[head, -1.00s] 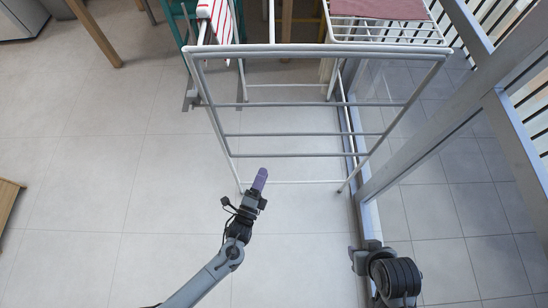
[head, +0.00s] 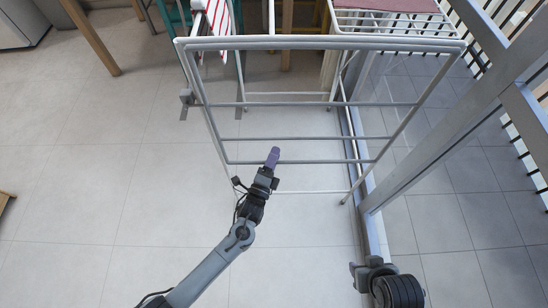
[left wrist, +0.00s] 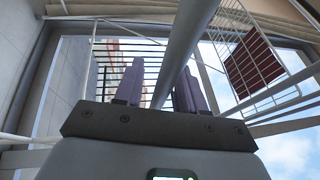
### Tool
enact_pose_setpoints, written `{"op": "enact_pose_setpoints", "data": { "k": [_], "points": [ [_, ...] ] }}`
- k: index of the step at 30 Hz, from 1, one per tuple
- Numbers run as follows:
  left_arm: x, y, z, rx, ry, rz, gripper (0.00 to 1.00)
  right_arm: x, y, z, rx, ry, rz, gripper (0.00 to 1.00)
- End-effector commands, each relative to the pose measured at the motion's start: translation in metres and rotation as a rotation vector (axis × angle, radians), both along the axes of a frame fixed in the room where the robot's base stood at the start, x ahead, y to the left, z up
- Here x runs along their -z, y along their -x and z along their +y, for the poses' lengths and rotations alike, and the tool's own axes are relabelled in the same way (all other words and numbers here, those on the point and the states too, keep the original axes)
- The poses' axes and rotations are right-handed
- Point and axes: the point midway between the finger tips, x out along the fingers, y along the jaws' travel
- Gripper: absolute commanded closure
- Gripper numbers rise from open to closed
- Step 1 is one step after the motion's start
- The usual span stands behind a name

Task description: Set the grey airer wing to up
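The grey airer wing (head: 318,136) is a barred frame at the near end of the airer. It hangs down from the white airer (head: 398,32), with its lower bar nearest me.
A glass door frame (head: 440,150) stands close along the right side. Wooden furniture legs (head: 92,38) stand at upper left.

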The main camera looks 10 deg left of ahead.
Motion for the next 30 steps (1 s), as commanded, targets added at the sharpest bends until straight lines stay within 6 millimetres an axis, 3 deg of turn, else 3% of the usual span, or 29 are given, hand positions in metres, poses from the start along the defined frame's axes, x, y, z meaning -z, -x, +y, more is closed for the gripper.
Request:
{"op": "enact_pose_setpoints", "data": {
  "k": [10, 18, 30],
  "points": [
    [-0.0010, -0.0024, -0.0008, 0.000, 0.000, 0.000, 0.62, 0.0010, 0.0000, 0.0000, 0.000, 0.000, 0.000, 0.57],
    [-0.0008, -0.0023, -0.0008, 0.000, 0.000, 0.000, 1.00, 0.0010, 0.0000, 0.0001, 0.000, 0.000, 0.000, 0.57],
    [-0.0023, 0.0009, -0.0001, -0.001, 0.001, 0.006, 1.00, -0.0040, -0.0001, 0.0001, 0.000, 0.000, 0.000, 0.57]
  ]
}}
